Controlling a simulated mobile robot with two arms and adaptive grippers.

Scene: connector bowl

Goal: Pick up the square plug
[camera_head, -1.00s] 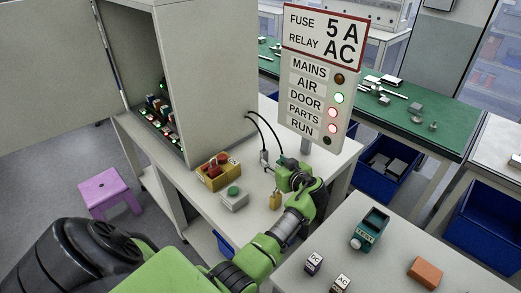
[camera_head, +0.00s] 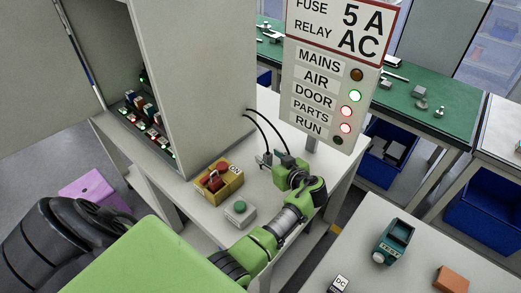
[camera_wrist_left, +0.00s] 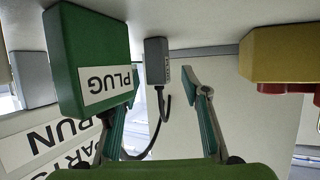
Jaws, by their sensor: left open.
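A small grey square-sided plug (camera_wrist_left: 156,62) with a black cable shows in the left wrist view, upside down. In the head view the grey plug (camera_head: 265,160) stands on the bench beside the cabinet. My left gripper (camera_wrist_left: 157,82) is open. Its two fingers appear on either side of the grey plug, with no visible contact; depth is unclear. My left gripper (camera_head: 279,165) is just right of the plug in the head view. A green box marked PLUG (camera_wrist_left: 85,55) hides part of one finger in the wrist view. My right gripper is not in view.
A yellow box with a red top (camera_head: 220,182) and a grey box with a green button (camera_head: 240,212) stand left of my arm. The sign (camera_head: 335,75) stands behind the gripper. Two black cables (camera_head: 267,125) arch from the cabinet (camera_head: 210,80).

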